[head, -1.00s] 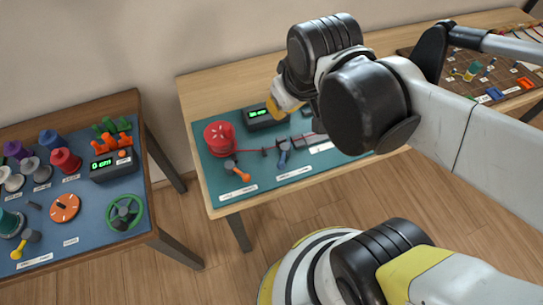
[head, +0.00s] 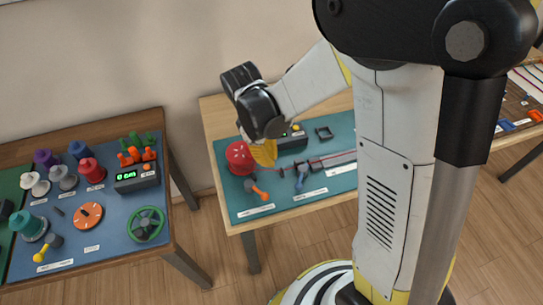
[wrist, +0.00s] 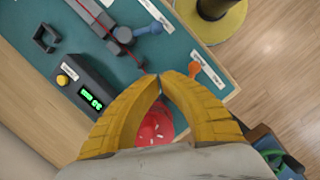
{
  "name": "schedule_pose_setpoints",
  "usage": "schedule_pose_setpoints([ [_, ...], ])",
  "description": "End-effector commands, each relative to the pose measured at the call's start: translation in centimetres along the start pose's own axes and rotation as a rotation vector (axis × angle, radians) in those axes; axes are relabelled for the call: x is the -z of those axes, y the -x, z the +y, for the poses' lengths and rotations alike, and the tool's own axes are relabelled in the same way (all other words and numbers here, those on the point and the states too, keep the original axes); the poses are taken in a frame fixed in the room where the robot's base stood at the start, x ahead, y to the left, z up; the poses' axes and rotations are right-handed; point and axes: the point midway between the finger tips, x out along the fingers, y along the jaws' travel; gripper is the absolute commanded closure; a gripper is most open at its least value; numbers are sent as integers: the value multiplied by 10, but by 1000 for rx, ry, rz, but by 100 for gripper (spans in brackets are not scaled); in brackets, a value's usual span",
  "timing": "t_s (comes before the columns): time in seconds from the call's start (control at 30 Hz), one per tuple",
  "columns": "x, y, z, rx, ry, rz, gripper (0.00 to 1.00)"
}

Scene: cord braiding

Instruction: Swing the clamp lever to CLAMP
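Two levers are on the teal mat: an orange-ended lever (head: 258,190) near its left front and a blue lever (head: 312,193) near its middle front. Their labels are too small to read, so I cannot tell from the text which one is marked CLAMP. In the wrist view the blue lever (wrist: 150,29) sits beside a dark grey block (wrist: 122,35), and the orange lever (wrist: 193,69) is to its right. My gripper (wrist: 160,77) has its yellow fingertips together with nothing seen between them. It hangs over the red spool (head: 239,158), apart from both levers.
A black display box (head: 292,141) with green digits stands behind the spool. A red cord (head: 335,158) runs right from it through dark guides. A second table at left holds spools, an orange dial (head: 88,215) and a green handwheel (head: 147,224). My arm covers the mat's right part.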

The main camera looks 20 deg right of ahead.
Motion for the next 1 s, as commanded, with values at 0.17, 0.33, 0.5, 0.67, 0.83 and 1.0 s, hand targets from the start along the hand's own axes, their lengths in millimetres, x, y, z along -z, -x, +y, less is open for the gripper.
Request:
schedule_pose_setpoints([
  [0.17, 2, -45, 0, -1, -1, 1, 100],
  [0.33, 1, -79, 1, -1, -3, 2, 100],
  [0.5, -24, -85, 0, -1, -4, 2, 100],
  [0.67, -35, -88, 0, -1, -4, 2, 100],
  [0.83, -36, -88, 0, -1, -2, 2, 100],
  [1.0, -36, -87, 0, -1, -2, 2, 100],
])
